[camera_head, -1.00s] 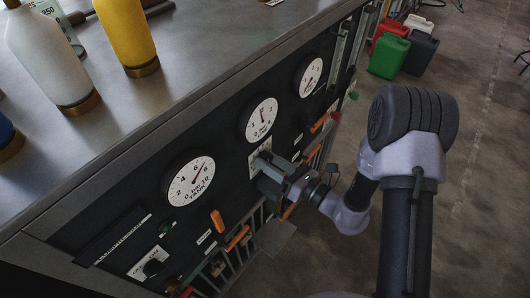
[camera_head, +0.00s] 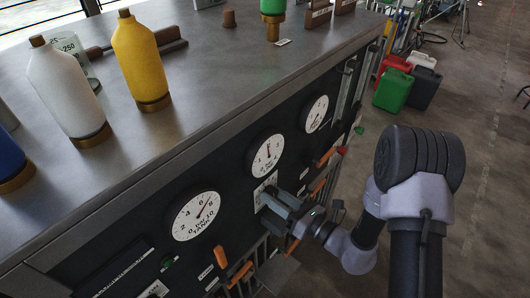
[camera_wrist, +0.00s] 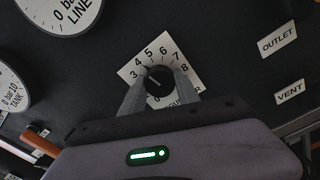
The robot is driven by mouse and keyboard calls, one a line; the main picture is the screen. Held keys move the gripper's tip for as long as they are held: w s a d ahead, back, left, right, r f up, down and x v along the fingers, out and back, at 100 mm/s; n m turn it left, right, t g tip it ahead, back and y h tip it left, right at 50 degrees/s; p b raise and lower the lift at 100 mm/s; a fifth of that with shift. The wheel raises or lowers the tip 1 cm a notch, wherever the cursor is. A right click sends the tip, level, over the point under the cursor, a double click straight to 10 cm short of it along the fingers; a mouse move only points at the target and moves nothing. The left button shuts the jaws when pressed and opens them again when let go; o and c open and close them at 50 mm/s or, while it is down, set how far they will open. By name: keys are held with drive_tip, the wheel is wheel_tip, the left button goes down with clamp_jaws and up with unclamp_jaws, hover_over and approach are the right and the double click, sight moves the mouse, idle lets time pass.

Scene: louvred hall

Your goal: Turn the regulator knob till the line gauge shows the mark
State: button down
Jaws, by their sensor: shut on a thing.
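The regulator knob (camera_wrist: 158,82) is a round black knob on a white numbered dial plate (camera_wrist: 175,58) in the wrist view. My gripper (camera_wrist: 156,88) is shut on it, one finger on each side. In the head view my gripper (camera_head: 270,198) is at the panel and mostly hides the knob. The line gauge (camera_head: 266,155) is a round white dial just above and left of it; its needle points roughly upward. Its target mark is too small to make out. In the wrist view only the lower edge of the line gauge (camera_wrist: 62,12) shows.
A tank gauge (camera_head: 196,215) is lower left and a third gauge (camera_head: 316,113) is upper right. Orange handles (camera_head: 240,273) stick out below my gripper. Bottles, including a yellow one (camera_head: 138,60), stand on the bench top (camera_head: 215,90). Jerrycans (camera_head: 394,90) stand on the floor.

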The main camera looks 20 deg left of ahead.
drive_tip(key=c, duration=1.1)
unclamp_jaws()
drive_tip(key=shift+d, duration=0.1)
drive_tip(key=shift+o, duration=1.1)
drive_tip(key=s+d+m+b, duration=0.1)
drive_tip(key=s+d+m, duration=0.2)
drive_tip(key=d+m, duration=0.5)
drive_tip(key=m, duration=0.3)
drive_tip(key=shift+s+d+m+b, duration=0.2)
drive_tip(key=shift+d+m+b, duration=0.2)
drive_tip(key=shift+m, duration=0.5)
drive_tip(key=x, duration=0.9)
drive_tip(key=shift+s, duration=0.15)
drive_tip(key=shift+a+r, duration=0.1)
drive_tip(key=shift+a, duration=0.3)
clamp_jaws()
